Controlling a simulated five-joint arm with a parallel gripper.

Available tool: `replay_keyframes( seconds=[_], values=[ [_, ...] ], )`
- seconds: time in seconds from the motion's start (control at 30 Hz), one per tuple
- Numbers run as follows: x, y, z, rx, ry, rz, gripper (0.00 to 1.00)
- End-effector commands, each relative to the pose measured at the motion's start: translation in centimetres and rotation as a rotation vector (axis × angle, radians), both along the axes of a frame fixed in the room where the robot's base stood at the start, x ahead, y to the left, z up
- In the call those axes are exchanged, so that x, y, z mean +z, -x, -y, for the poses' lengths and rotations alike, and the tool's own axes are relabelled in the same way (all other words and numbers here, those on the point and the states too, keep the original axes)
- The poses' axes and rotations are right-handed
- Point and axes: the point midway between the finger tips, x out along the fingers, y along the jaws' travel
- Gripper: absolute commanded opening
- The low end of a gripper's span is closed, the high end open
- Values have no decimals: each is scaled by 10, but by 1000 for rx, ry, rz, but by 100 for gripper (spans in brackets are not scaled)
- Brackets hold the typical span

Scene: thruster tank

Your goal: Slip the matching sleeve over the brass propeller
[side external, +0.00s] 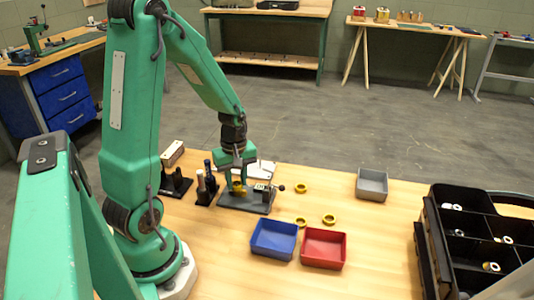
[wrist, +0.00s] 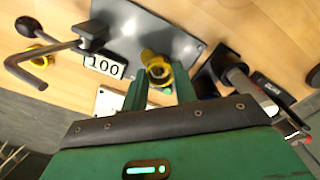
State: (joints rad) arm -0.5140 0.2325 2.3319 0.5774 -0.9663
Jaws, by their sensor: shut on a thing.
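My gripper (side external: 238,184) points down over the grey metal plate of a fixture (side external: 262,203). In the wrist view its two green fingers (wrist: 160,86) are shut on a yellow sleeve (wrist: 158,71). The sleeve is at the plate; I cannot tell whether it rests on it or is just above it. The brass propeller is not clearly distinguishable; the sleeve and fingers cover that spot. Three other yellow sleeves lie loose on the table: one right of the fixture (side external: 301,188) and two nearer the front (side external: 300,222) (side external: 329,219).
The fixture has a "100" label (wrist: 104,64) and a black-knobbed lever (wrist: 28,26). Black tool stands (side external: 207,188) are close on its left. A blue tray (side external: 257,251), red tray (side external: 306,262) and grey tray (side external: 359,196) stand to the right. A black divided crate (side external: 427,215) fills the right edge.

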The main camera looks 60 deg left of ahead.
Motion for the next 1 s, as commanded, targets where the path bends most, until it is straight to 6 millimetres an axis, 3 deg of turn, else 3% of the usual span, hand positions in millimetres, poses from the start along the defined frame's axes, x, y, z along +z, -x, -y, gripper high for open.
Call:
replay_keyframes(
  seconds=[1.0],
  values=[
    [-10, 0, 0, 0, 1, -1, 4]
  ],
)
